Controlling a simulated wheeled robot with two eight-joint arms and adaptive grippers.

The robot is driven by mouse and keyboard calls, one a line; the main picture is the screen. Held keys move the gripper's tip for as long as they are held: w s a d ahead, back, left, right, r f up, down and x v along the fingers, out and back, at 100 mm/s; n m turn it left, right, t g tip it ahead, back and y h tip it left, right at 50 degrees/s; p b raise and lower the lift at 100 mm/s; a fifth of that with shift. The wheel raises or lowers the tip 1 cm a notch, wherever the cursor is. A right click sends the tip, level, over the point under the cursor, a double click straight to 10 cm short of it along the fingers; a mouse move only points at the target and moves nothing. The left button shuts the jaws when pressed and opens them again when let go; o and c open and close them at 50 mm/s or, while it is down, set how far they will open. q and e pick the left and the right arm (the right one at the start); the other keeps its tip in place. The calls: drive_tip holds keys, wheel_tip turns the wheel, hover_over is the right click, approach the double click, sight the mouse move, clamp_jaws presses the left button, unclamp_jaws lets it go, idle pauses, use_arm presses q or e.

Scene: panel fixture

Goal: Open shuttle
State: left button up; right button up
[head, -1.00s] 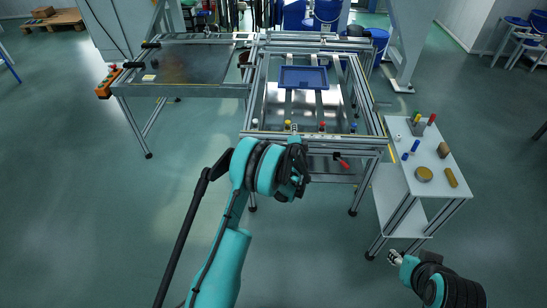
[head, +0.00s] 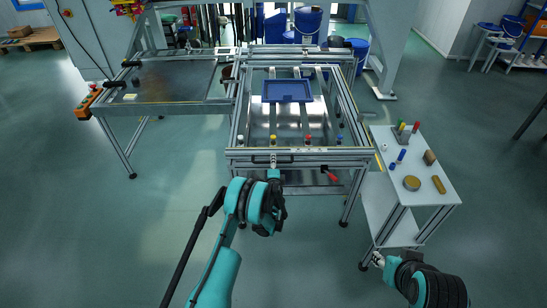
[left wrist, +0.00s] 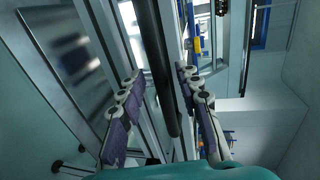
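No part is labelled as a shuttle. The aluminium-framed fixture (head: 235,139) stands ahead, with a black bar handle (head: 261,161) on its front rail. A blue tray (head: 287,91) sits on rails inside it. My left gripper (head: 273,167) is at the front rail, by the handle's right part. In the left wrist view its padded fingers (left wrist: 158,72) are spread apart, with the dark handle bar (left wrist: 155,45) running between them. Contact on both sides does not show. My right gripper (head: 378,260) is low at the right, below the side table; its fingers are too small to read.
Coloured knobs line the front rail, and a red lever (head: 329,175) hangs beneath it. A white side table (head: 412,165) with several small parts stands at right. A second metal-topped table (head: 165,80) adjoins at left. The floor in front is clear.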

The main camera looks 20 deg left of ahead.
use_arm(q)
drive_tip(key=shift+w, duration=0.2)
drive_tip(key=shift+s+r, duration=0.1)
clamp_jaws()
drive_tip(key=shift+s, duration=0.1)
